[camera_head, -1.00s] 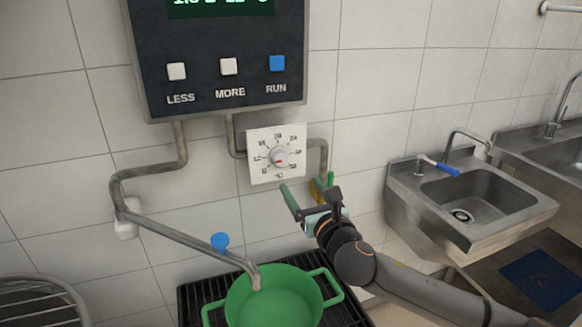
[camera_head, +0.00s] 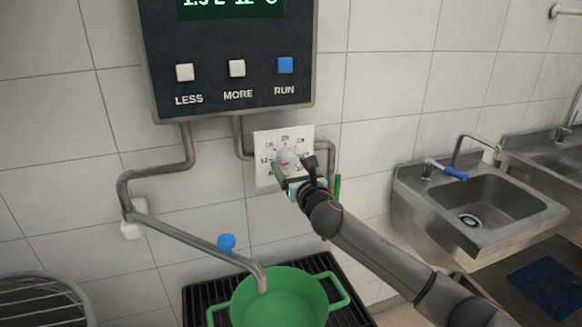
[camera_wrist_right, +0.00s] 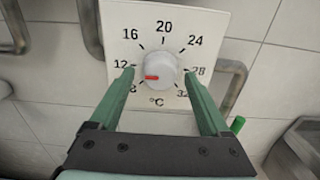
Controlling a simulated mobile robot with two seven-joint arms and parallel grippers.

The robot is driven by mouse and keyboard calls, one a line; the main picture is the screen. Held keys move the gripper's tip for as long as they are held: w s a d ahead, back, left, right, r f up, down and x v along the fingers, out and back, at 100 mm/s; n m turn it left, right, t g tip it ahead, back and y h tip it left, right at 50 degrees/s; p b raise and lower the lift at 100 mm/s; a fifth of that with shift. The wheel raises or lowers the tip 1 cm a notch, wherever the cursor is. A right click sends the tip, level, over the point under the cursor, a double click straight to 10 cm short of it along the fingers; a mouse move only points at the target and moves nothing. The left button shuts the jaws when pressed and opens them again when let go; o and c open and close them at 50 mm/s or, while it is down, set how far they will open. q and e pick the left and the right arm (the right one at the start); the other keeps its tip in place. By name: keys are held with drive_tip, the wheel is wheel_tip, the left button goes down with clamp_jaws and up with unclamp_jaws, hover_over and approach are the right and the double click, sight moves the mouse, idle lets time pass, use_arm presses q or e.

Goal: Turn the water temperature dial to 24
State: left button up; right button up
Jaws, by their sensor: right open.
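The water temperature dial is a white round knob (camera_wrist_right: 155,72) on a square white plate (camera_wrist_right: 118,20) marked 8 to 32 in °C. Its red mark points left, between 8 and 12 in the right wrist view. In the head view the knob (camera_head: 287,157) sits on the wall under the control panel. My right gripper (camera_wrist_right: 160,76) is open, with one green finger on each side of the knob, apart from it as far as I can see. In the head view the right gripper (camera_head: 296,168) partly hides the lower part of the plate. My left gripper is not in view.
The dark control panel (camera_head: 225,80) above has LESS, MORE and RUN buttons; its display is cut off. A bent pipe (camera_head: 160,228) leads to a green pot (camera_head: 285,297) on a black grate. A steel sink (camera_head: 485,200) stands at right.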

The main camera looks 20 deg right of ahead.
clamp_jaws()
idle(0.8)
